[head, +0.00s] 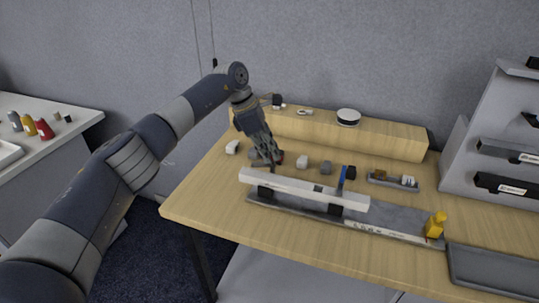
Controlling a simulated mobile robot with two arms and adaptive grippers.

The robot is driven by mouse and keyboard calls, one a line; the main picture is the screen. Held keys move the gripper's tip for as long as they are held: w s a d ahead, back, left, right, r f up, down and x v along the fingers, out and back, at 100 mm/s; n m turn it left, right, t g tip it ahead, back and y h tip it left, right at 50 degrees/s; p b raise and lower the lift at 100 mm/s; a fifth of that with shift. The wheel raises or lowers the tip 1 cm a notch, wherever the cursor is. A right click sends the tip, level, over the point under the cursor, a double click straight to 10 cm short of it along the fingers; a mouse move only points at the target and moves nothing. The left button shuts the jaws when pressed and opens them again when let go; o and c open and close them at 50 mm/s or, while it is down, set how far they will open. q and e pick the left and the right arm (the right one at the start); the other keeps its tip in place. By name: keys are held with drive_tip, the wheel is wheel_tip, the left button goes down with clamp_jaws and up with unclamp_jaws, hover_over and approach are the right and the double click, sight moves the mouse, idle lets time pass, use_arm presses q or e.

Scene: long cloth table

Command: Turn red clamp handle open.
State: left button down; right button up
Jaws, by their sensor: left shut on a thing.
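My left gripper (270,156) reaches down from the left arm, behind the left end of a long white bar (305,190). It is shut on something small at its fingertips. A bit of dark red (281,157) shows right beside the fingertips and appears to be the red clamp handle. The fingers hide most of it, so I cannot tell its angle. The white bar lies raised over a grey base plate (395,222), on dark supports. A blue upright handle (341,178) stands at the bar's right part. My right gripper is not in view.
Several small grey and white blocks (302,161) lie behind the bar. A small grey tray (393,181) and a wooden riser (385,139) with a round white-topped item (348,116) stand farther back. A yellow object (435,226) stands at the plate's right end, near a dark tray (490,268).

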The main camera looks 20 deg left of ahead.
use_arm(q)
drive_tip(key=shift+w+r+m+g, duration=0.15)
drive_tip(key=shift+m+g, duration=0.35)
drive_tip(key=shift+m, duration=0.8)
drive_tip(key=shift+w+m+g, duration=0.1)
drive_tip(key=shift+m+g, duration=0.2)
drive_tip(key=shift+m, duration=0.5)
drive_tip(key=c, duration=1.7)
unclamp_jaws()
drive_tip(key=shift+a+n, duration=0.1)
drive_tip(key=shift+n, duration=0.2)
